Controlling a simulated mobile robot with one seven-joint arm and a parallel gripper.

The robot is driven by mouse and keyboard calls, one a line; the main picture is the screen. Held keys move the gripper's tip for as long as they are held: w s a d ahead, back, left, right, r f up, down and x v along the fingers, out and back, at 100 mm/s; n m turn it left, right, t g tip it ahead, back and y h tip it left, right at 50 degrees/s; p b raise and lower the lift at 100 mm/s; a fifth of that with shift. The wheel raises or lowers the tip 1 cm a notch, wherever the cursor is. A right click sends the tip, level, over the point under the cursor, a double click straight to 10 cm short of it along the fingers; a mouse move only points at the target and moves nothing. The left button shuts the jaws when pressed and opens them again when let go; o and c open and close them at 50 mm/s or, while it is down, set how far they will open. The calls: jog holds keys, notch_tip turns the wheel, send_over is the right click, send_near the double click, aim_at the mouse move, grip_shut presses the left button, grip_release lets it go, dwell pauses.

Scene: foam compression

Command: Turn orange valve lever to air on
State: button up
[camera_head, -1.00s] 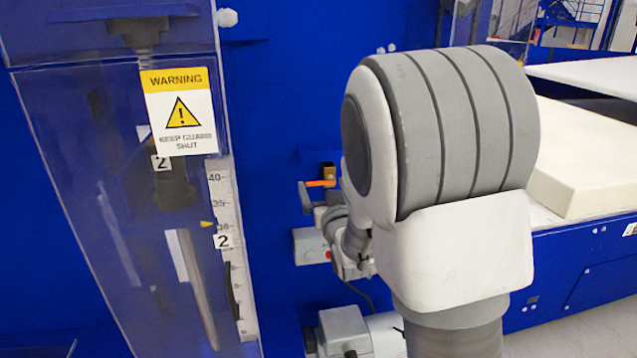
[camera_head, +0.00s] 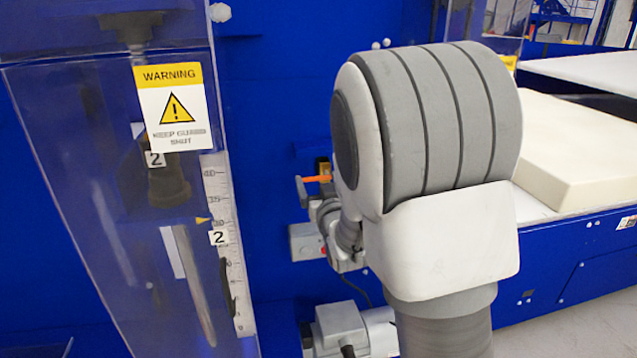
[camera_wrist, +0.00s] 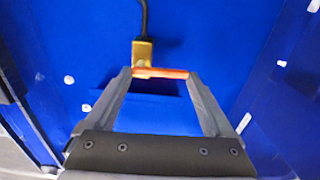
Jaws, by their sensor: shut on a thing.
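The orange valve lever (camera_wrist: 160,73) lies roughly level across the picture in the wrist view, between my fingertips. It sits just below a brass valve body (camera_wrist: 142,52) on the blue panel. My gripper (camera_wrist: 158,75) is shut on the lever, with one finger at each end of its visible length. In the head view, the lever (camera_head: 318,179) shows as a short orange bar beside my grey finger. The brass valve body (camera_head: 323,165) is partly hidden by my arm there. The lettering for air on is not visible.
A clear guard (camera_head: 105,220) with a warning sign (camera_head: 172,106) and a scale (camera_head: 217,190) stands left of my arm. A grey box with a red button (camera_head: 306,241) is below the lever. A cream foam block (camera_head: 575,150) lies at the right.

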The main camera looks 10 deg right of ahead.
jog(key=shift+f, duration=0.15)
jog(key=f+n+b, duration=0.1)
jog(key=n+b, duration=0.5)
jog(key=b, duration=0.1)
jog(key=d+f+n+b, duration=0.1)
jog(key=n+b, duration=0.4)
jog(key=b, duration=0.2)
jog(key=d+f+n+b, duration=0.1)
jog(key=n+b, duration=0.5)
jog(key=b, duration=0.2)
jog(key=shift+d+n, duration=0.1)
jog(key=shift+n, duration=0.2)
jog(key=shift+r, duration=0.1)
jog(key=o, duration=1.1)
